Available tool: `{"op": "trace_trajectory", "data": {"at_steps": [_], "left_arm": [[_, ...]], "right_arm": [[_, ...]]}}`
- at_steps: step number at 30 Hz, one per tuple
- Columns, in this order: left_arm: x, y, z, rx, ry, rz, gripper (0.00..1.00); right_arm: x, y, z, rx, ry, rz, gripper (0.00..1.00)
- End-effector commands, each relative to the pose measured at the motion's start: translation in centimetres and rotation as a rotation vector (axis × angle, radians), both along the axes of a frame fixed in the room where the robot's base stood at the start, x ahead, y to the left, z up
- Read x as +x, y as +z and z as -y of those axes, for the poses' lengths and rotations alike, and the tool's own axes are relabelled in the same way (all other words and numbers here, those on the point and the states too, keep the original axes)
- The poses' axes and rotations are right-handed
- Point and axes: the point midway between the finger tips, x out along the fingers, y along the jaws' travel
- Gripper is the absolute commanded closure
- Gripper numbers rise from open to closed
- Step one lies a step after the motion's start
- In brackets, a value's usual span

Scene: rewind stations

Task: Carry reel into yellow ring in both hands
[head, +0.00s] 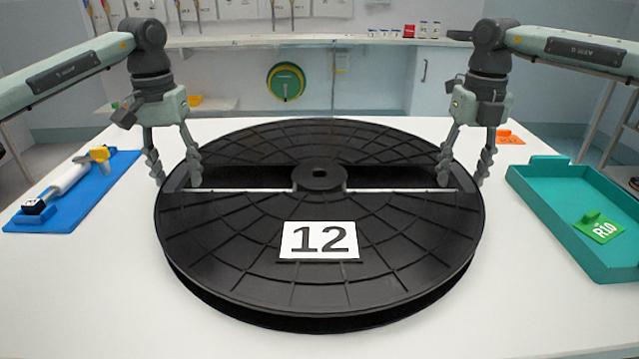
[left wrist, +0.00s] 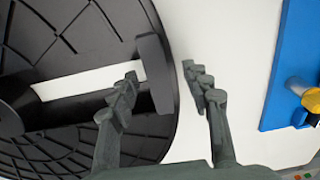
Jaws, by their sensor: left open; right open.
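The reel (head: 390,245) is a large black disc with a hub in its middle and a white label reading 12. It lies flat on the white table. My left gripper (head: 174,180) is open, with one finger on each side of the reel's left edge. The left wrist view shows the reel's dark edge block (left wrist: 156,75) between the open fingers (left wrist: 162,76), with a gap to the outer finger. My right gripper (head: 464,181) is open and straddles the right edge the same way. I see no yellow ring on the table.
A blue tray (head: 120,170) with a white and yellow tool stands left of the reel. A teal tray (head: 560,200) with a green R10 tag (head: 599,228) stands at right. An orange tag (head: 510,138) lies behind it. White table shows in front of the reel.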

Motion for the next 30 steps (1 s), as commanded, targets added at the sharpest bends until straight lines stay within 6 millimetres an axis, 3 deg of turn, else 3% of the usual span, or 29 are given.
{"op": "trace_trajectory", "data": {"at_steps": [6, 15, 26, 30], "left_arm": [[0.0, -1.6, 0.0, 0.0, 0.0, 0.0, 0.52], [0.0, -1.7, 0.0, 0.0, 0.0, 0.0, 0.53], [0.0, -1.6, 0.0, -0.001, 0.0, 0.001, 0.98], [0.0, -1.6, 0.0, 0.0, 0.0, 0.001, 1.0]], "right_arm": [[0.0, -1.6, 0.0, 0.0, -0.001, 0.001, 0.52], [0.0, -1.7, 0.0, 0.001, 0.0, 0.001, 0.53], [0.0, -1.7, 0.0, 0.001, 0.0, 0.001, 0.98], [0.0, -1.7, 0.0, 0.001, 0.0, 0.001, 1.0]]}}
